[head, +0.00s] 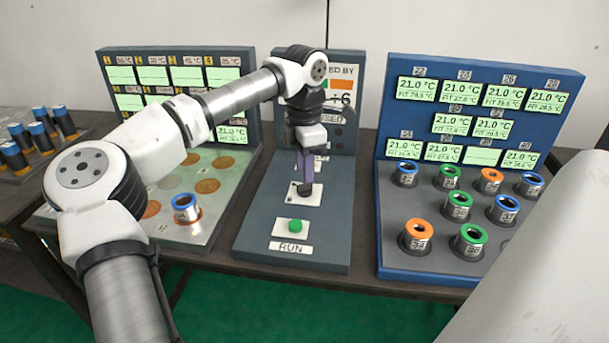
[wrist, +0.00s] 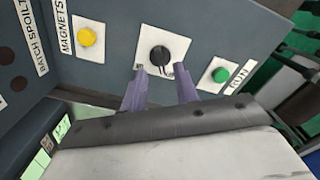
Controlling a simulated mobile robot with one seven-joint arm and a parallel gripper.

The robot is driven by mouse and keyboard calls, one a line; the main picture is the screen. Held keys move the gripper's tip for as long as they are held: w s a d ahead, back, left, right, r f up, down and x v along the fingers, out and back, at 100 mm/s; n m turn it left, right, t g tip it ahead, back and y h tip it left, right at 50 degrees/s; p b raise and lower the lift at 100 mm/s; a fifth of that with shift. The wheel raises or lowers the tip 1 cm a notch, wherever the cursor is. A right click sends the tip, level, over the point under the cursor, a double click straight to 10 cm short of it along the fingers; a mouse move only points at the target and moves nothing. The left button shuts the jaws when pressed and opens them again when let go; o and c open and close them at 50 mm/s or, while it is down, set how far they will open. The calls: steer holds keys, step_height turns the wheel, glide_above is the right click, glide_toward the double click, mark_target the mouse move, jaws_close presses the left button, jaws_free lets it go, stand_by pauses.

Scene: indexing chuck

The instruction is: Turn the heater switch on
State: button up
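The heater switch appears to be the black round knob (wrist: 160,58) on a white plate in the wrist view; I cannot read a heater label. In the head view the knob (head: 304,189) sits on the grey middle panel, just under my fingers. My gripper (wrist: 160,72) is open, with its two purple fingers apart and nothing held between them. The fingertips are over the lower edge of the white plate, one toward each side of the knob. I cannot tell whether they touch it. In the head view my gripper (head: 306,174) points down at the panel.
A green RUN button (wrist: 220,75) is to the right of the knob and a yellow MAGNETS button (wrist: 87,37) to its left. A blue rack (head: 400,262) with ringed cylinders stands at right. A tray (head: 215,215) with copper discs is at left.

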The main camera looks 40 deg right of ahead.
mark_target(305, 188)
steer(key=shift+f, duration=1.7)
jaws_close()
